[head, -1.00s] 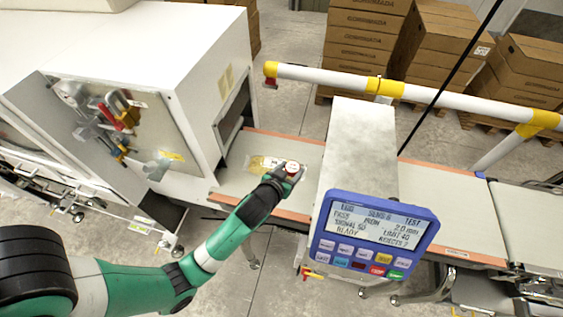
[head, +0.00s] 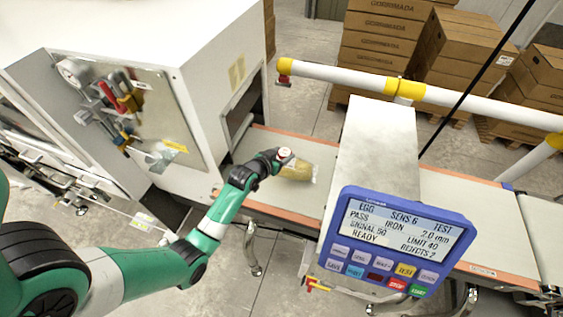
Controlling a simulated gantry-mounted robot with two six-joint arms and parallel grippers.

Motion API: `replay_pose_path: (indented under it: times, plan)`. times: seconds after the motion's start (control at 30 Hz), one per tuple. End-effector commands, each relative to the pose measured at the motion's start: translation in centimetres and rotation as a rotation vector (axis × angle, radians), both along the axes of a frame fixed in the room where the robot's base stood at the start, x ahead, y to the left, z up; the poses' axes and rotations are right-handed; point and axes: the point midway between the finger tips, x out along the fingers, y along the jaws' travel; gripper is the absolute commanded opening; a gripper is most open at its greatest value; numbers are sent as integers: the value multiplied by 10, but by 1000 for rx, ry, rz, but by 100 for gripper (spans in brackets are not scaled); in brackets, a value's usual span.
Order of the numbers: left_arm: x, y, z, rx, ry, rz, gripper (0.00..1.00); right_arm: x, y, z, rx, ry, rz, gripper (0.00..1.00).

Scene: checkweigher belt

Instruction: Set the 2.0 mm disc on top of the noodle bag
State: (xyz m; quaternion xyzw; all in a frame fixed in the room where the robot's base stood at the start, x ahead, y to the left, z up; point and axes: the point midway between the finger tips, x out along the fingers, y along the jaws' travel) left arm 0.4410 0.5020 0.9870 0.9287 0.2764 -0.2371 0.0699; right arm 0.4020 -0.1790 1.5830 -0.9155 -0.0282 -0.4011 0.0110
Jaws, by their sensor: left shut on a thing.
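The noodle bag (head: 298,170) is a clear pack with yellow contents, lying on the belt just right of my left gripper. My left gripper (head: 281,158) is over the belt, at the bag's left end. It is shut on a small round white disc with a reddish rim (head: 284,153). The disc is at the fingertips; I cannot tell whether it touches the bag. My right gripper is not in view.
The grey belt (head: 260,190) runs from the white cabinet (head: 190,40) on the left to the metal detector housing (head: 375,150). A blue control panel (head: 395,240) reading 2.0 mm stands in front. A white and yellow rail (head: 350,83) crosses behind.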

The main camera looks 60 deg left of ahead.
Motion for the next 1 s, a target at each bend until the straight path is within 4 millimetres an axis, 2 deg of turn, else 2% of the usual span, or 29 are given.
replay_pose_path:
  times: [0.07, 0.2, 0.3, 0.67, 0.7, 0.83, 1.0]
  plan:
    - [0, 2, -3, -1, 0, 0, 6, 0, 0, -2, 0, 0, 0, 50]
    - [-1, 5, -27, -1, 3, 1, 6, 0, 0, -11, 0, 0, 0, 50]
    - [0, 5, -37, 0, 1, 1, 6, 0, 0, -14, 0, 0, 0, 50]
    - [0, 5, -41, 0, 0, 1, 6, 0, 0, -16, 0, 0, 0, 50]
    - [0, 5, -39, 0, 0, 1, 66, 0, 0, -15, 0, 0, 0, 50]
    - [0, 5, -39, 0, 0, 1, 90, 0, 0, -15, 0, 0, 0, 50]
    - [0, 5, -39, 0, 0, 1, 91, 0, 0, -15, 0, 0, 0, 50]
